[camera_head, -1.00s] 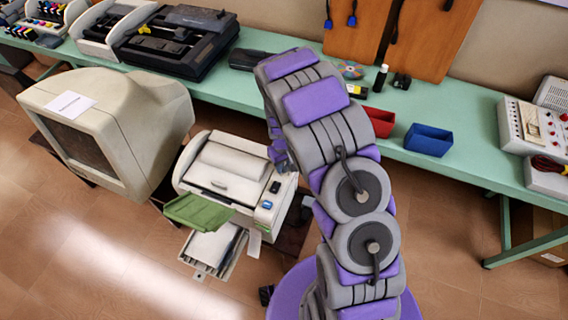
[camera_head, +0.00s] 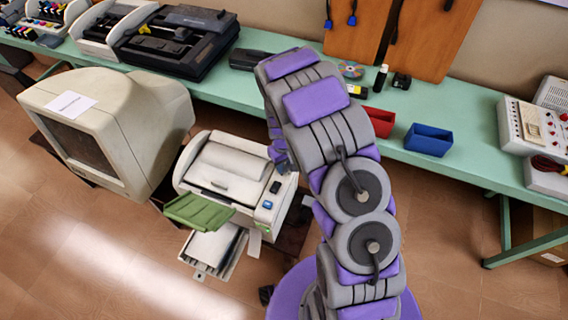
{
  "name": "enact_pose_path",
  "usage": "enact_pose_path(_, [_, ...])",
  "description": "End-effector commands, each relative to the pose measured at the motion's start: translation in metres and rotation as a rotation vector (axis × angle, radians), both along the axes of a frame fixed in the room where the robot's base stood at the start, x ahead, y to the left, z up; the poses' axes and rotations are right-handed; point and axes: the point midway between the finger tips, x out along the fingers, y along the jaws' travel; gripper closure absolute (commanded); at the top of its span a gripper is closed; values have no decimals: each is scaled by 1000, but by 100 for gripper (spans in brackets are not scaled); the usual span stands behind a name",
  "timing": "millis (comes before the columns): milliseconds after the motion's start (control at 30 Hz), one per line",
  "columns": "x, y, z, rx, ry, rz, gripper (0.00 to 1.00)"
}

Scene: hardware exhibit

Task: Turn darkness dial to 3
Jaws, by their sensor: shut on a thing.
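My gripper (camera_head: 281,164) comes down at the back end of this panel, right at the printer's top. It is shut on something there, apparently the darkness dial. The dial itself, its numbers and the fingertips are hidden behind the gripper and arm, so the setting cannot be read.
A bulky beige monitor (camera_head: 130,125) with a paper label stands close to the printer's left. A green tray (camera_head: 198,212) juts from the printer's front. Behind, a green bench (camera_head: 465,165) carries a red bin (camera_head: 381,122), a blue bin (camera_head: 428,140) and other devices. The front-left floor is clear.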

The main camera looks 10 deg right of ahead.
Motion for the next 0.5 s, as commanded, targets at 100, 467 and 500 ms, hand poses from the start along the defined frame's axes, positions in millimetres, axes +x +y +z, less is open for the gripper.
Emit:
enact_pose_path(100, [0,0,0,0,0,0,62])
enact_pose_path(467, [0,0,0,0,-1,0,43])
enact_pose_path(500, [0,0,0,0,-1,0,43])
